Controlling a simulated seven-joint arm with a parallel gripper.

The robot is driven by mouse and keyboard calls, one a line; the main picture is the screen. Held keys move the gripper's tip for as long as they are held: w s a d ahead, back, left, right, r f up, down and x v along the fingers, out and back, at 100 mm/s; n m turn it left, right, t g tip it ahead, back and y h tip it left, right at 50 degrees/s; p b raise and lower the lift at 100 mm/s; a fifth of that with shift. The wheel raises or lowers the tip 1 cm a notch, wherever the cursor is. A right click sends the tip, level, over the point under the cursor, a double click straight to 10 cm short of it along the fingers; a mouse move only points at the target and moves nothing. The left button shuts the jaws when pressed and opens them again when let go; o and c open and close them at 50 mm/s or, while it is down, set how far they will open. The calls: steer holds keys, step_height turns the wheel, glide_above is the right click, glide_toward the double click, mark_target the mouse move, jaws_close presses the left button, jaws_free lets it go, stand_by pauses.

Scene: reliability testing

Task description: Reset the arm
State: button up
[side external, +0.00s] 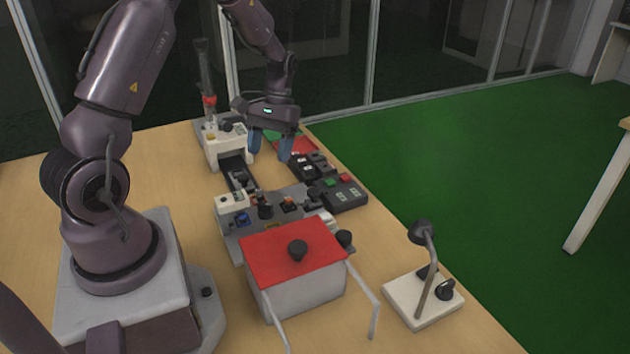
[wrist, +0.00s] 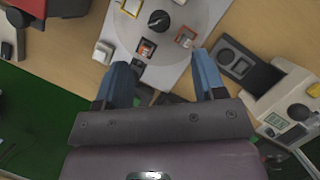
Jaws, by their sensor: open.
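My gripper (side external: 270,150) is at the end of my arm, above the far part of the wooden table. Its two blue fingers point down and stand apart, with nothing seen between them. In the wrist view my gripper (wrist: 165,88) also shows spread fingers, over the edge of a grey panel (wrist: 185,18). The panel carries small modules and a black knob (wrist: 159,20). In the side view the same kind of grey panel (side external: 240,246) lies nearer the camera than my gripper.
A box with a red lid (side external: 270,262) and black knob stands at the table's front. A white-based lamp (side external: 402,298) stands right of it. A white device (side external: 222,150) with a dark track is beside my gripper. Dark modules (side external: 342,196) line the right edge. Bare wood (side external: 165,165) shows at left.

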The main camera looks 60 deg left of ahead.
steer(key=s+d+r+m+t+y, duration=0.1)
steer(key=s+d+r+m+t, duration=0.3)
steer(key=d+r, duration=0.6)
steer(key=s+d+r+m+t+y, duration=0.1)
steer(key=s+d+r+m+t, duration=0.2)
steer(key=d+r, duration=0.6)
steer(key=s+r+t, duration=0.1)
steer(key=s+t, duration=0.1)
steer(key=s, duration=0.1)
steer(key=shift+d+m+y, duration=0.3)
steer(key=shift+d+m, duration=0.05)
steer(key=shift+m, duration=0.05)
stand_by(0.4)
